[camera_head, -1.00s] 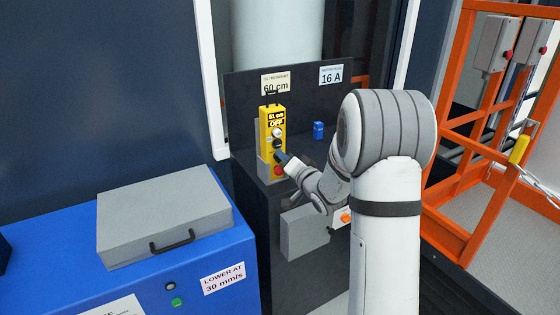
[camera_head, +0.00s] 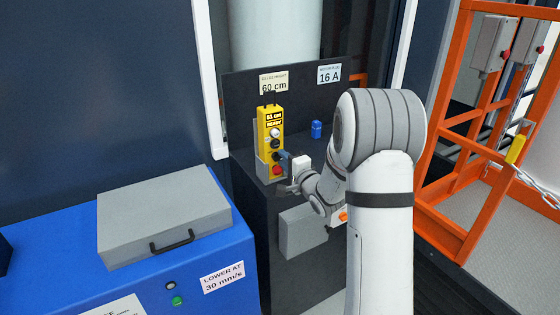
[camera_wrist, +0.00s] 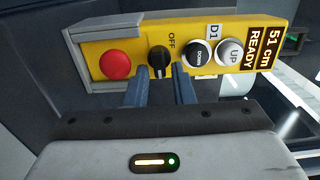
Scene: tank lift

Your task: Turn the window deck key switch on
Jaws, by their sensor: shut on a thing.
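In the wrist view the black key switch (camera_wrist: 160,63) sits between the red button (camera_wrist: 116,65) and the DOWN button, beside the word OFF. My gripper (camera_wrist: 161,80) has one finger on each side of the key switch and is shut on it. In the head view my gripper (camera_head: 284,155) reaches the box from the right and largely hides the switch.
The UP button (camera_wrist: 229,52) and DOWN button (camera_wrist: 199,55) are close by on the box. A small blue object (camera_head: 316,130) stands on the deck to the right. Signs (camera_head: 274,83) stand behind. An orange frame (camera_head: 450,130) is at the right.

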